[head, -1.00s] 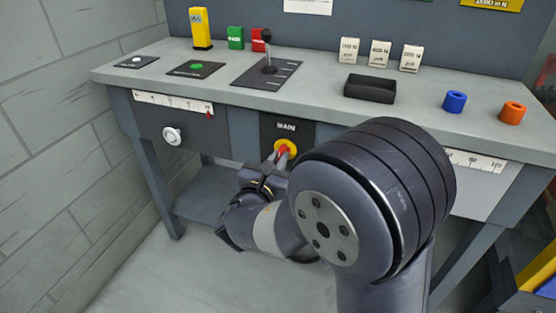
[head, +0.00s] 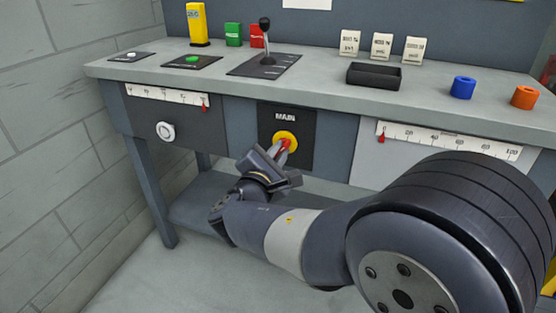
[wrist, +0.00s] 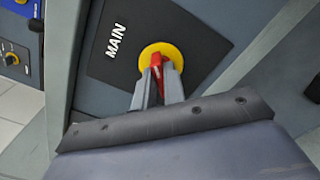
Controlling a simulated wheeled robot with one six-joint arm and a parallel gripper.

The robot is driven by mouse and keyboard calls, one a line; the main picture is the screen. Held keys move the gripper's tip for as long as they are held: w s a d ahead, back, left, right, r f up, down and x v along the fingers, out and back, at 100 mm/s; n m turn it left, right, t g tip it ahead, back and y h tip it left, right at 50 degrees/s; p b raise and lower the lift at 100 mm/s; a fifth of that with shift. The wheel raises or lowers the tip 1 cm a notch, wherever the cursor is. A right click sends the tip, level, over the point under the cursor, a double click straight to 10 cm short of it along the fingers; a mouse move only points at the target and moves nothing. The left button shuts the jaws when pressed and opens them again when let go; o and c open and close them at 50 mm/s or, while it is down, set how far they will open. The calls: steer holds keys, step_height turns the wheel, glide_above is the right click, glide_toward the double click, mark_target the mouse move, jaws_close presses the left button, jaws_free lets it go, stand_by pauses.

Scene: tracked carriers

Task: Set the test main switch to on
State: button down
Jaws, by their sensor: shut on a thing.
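The main switch is a red handle on a yellow round base (head: 285,137), set in a black panel marked MAIN (head: 285,117) on the bench front. In the wrist view the red handle (wrist: 157,63) stands out from the yellow disc (wrist: 172,52). My gripper (head: 283,154) is at the switch, its two fingers shut on the red handle; in the wrist view the fingers (wrist: 158,80) lie on either side of it. The handle's far parts are hidden by the fingers, and I cannot read any on or off marks.
The bench top (head: 320,88) overhangs the panel. A white knob (head: 165,131) is to the left, and a scale with a red pointer (head: 450,140) to the right. A lever (head: 266,45), a black tray (head: 374,75) and blue and orange rings (head: 462,88) stand on top.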

steer(key=m, duration=0.4)
steer(key=shift+f+m, duration=0.1)
steer(key=shift+m, duration=0.2)
steer(key=m, duration=0.4)
steer(key=shift+f, duration=0.1)
steer(key=shift+m, duration=0.3)
steer(key=c, duration=1.5)
jaws_free()
steer(key=p+v, duration=0.2)
steer(key=v, duration=0.8)
steer(key=shift+s+a+p, duration=0.1)
steer(key=shift+s+p, duration=0.3)
